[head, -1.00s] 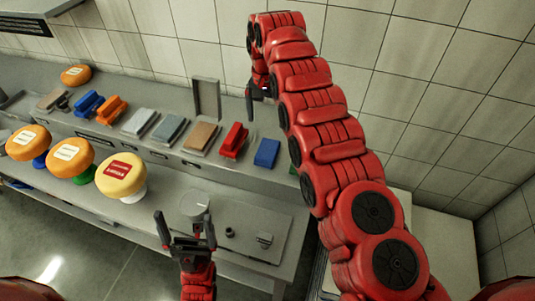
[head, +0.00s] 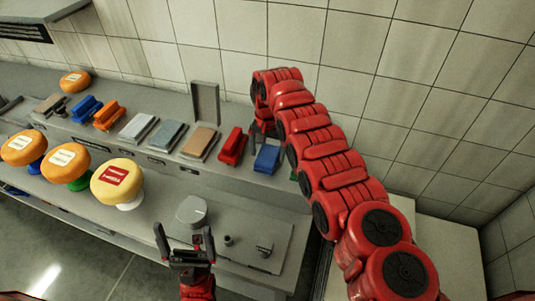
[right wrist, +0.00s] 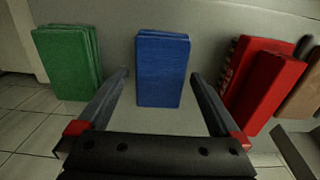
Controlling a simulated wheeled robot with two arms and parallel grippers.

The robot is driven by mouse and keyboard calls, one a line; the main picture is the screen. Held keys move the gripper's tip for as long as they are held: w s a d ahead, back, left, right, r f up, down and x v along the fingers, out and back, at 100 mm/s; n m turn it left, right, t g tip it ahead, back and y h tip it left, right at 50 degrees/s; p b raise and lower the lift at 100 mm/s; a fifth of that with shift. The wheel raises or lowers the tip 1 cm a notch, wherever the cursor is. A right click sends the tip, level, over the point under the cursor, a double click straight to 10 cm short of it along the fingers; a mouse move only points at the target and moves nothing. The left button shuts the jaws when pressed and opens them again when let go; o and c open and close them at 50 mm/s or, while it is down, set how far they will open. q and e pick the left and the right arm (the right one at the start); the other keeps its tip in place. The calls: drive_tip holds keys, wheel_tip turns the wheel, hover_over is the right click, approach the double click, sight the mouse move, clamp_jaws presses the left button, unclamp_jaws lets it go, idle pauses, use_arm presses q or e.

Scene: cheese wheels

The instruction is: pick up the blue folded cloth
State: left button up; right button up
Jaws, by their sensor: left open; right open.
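The blue folded cloth (head: 267,159) lies on the raised back shelf of the counter, right of a red block-like item. In the right wrist view the blue cloth (right wrist: 162,70) is centred between the fingertips of my open, empty right gripper (right wrist: 160,76). In the head view my right gripper (head: 261,141) hangs just above and behind the cloth, partly hidden by its own arm. Whether the fingers touch the cloth I cannot tell. My left gripper (head: 183,232) is open and empty, low over the front of the counter.
The red item (head: 232,146) is close beside the cloth; a green folded cloth (right wrist: 67,62) lies on its other side. Several sponges, brushes and pads line the shelf (head: 150,155). Cheese wheels on stands (head: 117,181) are at left. The tiled wall (head: 350,60) rises behind.

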sight(268, 154)
drive_tip(key=shift+f, duration=0.8)
drive_tip(key=c, duration=1.2)
drive_tip(key=shift+c, duration=0.2)
wheel_tip(268, 154, up, 5)
drive_tip(key=shift+f+b, duration=0.2)
drive_tip(key=shift+b, duration=0.85)
wheel_tip(268, 154, up, 4)
drive_tip(key=shift+a+r, duration=0.15)
drive_tip(key=shift+r, duration=0.55)
drive_tip(key=o, duration=0.8)
drive_tip(key=c, duration=0.6)
